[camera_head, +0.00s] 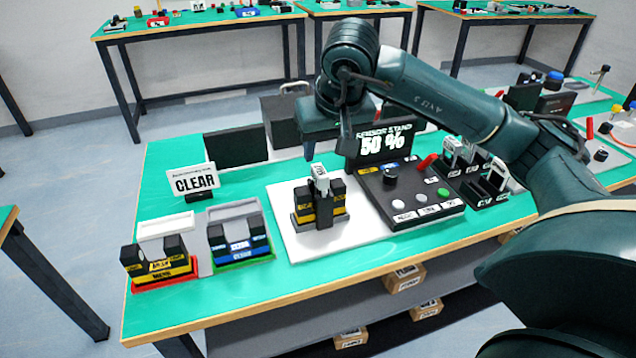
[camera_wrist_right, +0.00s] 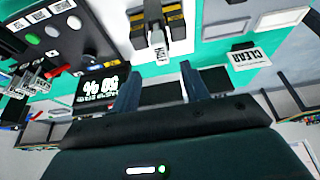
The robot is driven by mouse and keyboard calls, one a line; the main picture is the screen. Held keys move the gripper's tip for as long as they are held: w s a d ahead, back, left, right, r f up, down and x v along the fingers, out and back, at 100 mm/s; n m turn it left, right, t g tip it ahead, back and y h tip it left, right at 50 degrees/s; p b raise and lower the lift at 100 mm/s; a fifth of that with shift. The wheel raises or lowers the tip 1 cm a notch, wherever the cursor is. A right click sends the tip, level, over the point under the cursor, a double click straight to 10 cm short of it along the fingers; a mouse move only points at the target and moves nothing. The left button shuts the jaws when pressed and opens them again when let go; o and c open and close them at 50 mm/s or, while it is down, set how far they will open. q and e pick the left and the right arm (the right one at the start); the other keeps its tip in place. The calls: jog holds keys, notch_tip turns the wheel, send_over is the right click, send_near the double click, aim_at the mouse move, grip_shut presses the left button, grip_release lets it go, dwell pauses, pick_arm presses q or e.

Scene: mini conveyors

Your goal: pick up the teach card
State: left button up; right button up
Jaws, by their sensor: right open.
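No card reads clearly as the teach card; small lettering is illegible. A small grey-white labelled piece (camera_head: 320,178) stands upright in the black and yellow fixture (camera_head: 306,207) on the white board; it also shows in the right wrist view (camera_wrist_right: 158,45). Similar grey-white pieces (camera_head: 453,148) stand in a black rack (camera_head: 488,190) on the right, and show at the left in the wrist view (camera_wrist_right: 30,80). My right gripper (camera_head: 327,148) is open and empty, above and behind the fixture; its two fingers (camera_wrist_right: 160,88) are spread apart in the wrist view. My left gripper is out of view.
A control panel (camera_head: 408,200) with a "50 %" display (camera_head: 384,146) stands right of the fixture. A "CLEAR" sign (camera_head: 193,182), a red tray (camera_head: 163,284) and a green-edged tray (camera_head: 238,262) are on the left. Dark boxes (camera_head: 235,146) stand at the back.

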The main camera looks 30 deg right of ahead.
aim_at(320, 170)
jog(key=x, duration=0.8)
jog(key=shift+w+f, duration=0.1)
jog(key=shift+f, duration=0.15)
jog(key=shift+c, duration=0.5)
grip_shut()
